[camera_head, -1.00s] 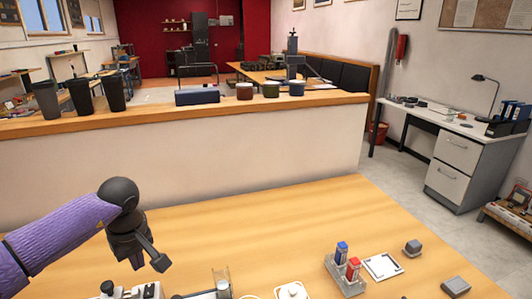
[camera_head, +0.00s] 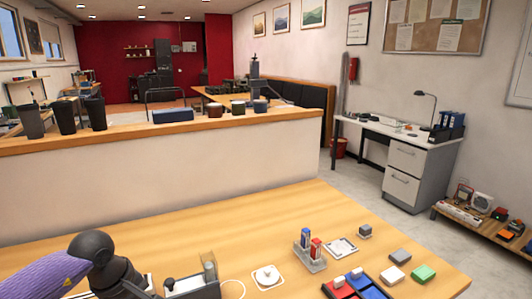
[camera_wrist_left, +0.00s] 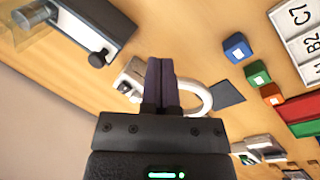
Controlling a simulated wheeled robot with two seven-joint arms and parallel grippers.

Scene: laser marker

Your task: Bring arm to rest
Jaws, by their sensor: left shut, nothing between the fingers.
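My left arm (camera_head: 55,275) comes in low at the left of the head view in a purple sleeve, with a dark wrist joint. Its fingers are not clear there. In the left wrist view my left gripper (camera_wrist_left: 161,65) has its two dark fingers together, with nothing between them. The fingers are over the wooden table (camera_wrist_left: 225,85), in front of a white ring-shaped part (camera_wrist_left: 203,98); whether they touch it I cannot tell. My right gripper is in neither view.
A dark boxy device (camera_head: 190,288) stands near the left arm. A rack with blue and red pieces (camera_head: 310,252), a white plate (camera_head: 341,247), a red-and-blue tray (camera_head: 357,287) and small blocks, one green (camera_head: 424,272), are on the table. Its far middle (camera_head: 200,228) is clear.

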